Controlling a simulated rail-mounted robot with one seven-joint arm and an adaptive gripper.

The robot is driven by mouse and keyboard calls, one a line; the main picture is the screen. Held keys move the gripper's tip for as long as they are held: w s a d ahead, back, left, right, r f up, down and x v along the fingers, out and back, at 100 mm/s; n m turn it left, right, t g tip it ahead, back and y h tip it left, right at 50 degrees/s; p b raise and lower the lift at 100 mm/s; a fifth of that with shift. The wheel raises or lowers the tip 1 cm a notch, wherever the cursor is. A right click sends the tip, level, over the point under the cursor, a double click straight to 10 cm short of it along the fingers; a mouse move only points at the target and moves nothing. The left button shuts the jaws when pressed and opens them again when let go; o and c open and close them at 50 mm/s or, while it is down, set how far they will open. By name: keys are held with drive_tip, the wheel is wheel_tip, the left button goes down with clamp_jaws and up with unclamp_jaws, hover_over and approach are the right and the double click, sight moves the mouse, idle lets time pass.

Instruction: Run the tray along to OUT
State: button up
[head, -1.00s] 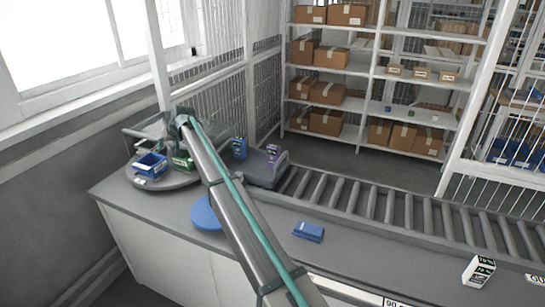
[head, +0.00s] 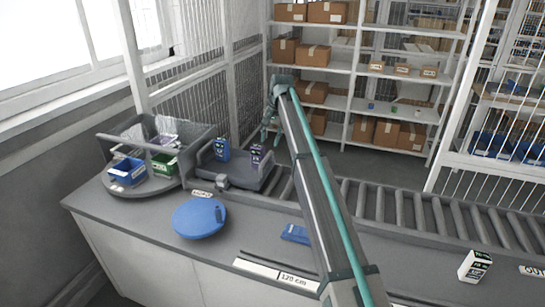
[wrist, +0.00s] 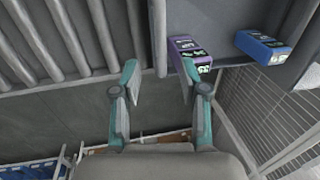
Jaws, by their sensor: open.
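The grey tray (head: 247,181) sits at the left end of the roller conveyor (head: 405,210). A blue box (head: 222,149) and a purple box (head: 257,156) stand in it. The OUT label (head: 532,270) is at the far right of the counter. My gripper (head: 270,125) is open and empty, above the tray's right end. In the wrist view, the tray's end wall (wrist: 158,35) shows ahead, between the lines of my open fingers (wrist: 160,75). The purple box (wrist: 186,53) is just beyond the right finger. Contact with the tray cannot be told.
A round stand at the left holds a blue bin (head: 127,172) and a green bin (head: 164,165). A blue disc (head: 199,218), a blue packet (head: 295,234) and a black-and-white box (head: 475,265) are on the counter. The visible rollers right of the tray are clear. Shelves stand behind.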

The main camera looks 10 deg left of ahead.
sight(266, 158)
drive_tip(key=f, duration=0.3)
drive_tip(key=a+f+p, duration=0.1)
drive_tip(key=f, duration=0.2)
drive_tip(key=a+f+p, duration=0.1)
drive_tip(key=f, duration=0.2)
drive_tip(key=shift+w, duration=0.2)
drive_tip(key=shift+d, duration=0.1)
clamp_jaws()
